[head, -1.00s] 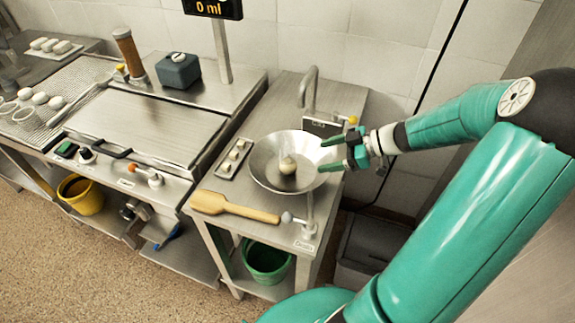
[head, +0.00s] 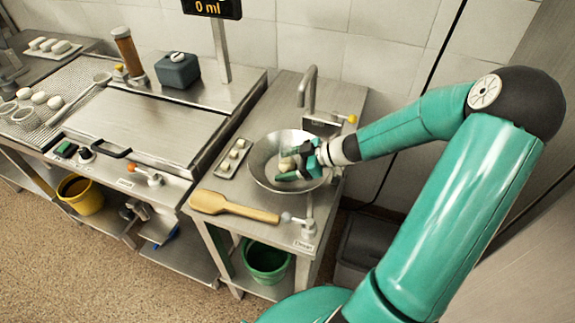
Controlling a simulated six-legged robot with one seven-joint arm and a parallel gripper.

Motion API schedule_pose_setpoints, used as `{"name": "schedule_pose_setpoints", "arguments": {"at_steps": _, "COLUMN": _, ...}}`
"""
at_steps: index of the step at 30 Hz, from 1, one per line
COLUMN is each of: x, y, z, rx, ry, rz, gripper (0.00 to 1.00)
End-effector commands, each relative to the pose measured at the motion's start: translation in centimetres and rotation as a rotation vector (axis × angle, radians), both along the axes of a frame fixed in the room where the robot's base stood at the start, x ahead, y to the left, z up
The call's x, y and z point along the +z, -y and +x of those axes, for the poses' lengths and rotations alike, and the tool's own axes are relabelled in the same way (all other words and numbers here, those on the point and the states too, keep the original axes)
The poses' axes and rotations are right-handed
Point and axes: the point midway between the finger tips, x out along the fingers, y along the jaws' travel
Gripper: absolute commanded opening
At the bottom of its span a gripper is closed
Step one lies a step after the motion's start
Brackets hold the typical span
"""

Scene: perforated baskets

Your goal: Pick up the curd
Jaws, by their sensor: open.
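The curd (head: 287,164) is a small, pale, rounded lump inside a wide metal bowl (head: 262,178) on the right-hand steel counter. My gripper (head: 289,168) reaches in from the right, over and into the bowl. Its green fingers are open and lie at the curd, one on the far side and one on the near side. The gripper hides part of the curd and the right part of the bowl. I cannot tell whether the fingers touch the curd.
A small tray (head: 233,158) with several pale pieces lies left of the bowl. A wooden paddle (head: 234,207) lies in front. A metal tap (head: 307,88) stands behind. A steel work surface (head: 145,120) is to the left, with perforated baskets (head: 26,118) at far left.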

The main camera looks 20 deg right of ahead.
Motion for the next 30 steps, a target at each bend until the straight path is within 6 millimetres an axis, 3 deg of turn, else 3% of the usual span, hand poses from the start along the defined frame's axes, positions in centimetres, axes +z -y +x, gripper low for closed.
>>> {"name": "schedule_pose_setpoints", "arguments": {"at_steps": 4, "x": 0.0, "y": 0.0, "z": 0.0, "rx": 0.000, "ry": 0.000, "rz": 0.000, "gripper": 0.70}}
{"name": "schedule_pose_setpoints", "arguments": {"at_steps": 11, "x": 0.0, "y": 0.1, "z": 0.0, "rx": 0.000, "ry": 0.000, "rz": 0.000, "gripper": 0.26}}
{"name": "schedule_pose_setpoints", "arguments": {"at_steps": 23, "x": 0.6, "y": 0.1, "z": 0.0, "rx": 0.000, "ry": 0.002, "rz": -0.001, "gripper": 0.25}}
{"name": "schedule_pose_setpoints", "arguments": {"at_steps": 30, "x": 3.0, "y": 0.1, "z": 0.0, "rx": 0.000, "ry": 0.003, "rz": -0.004, "gripper": 0.25}}
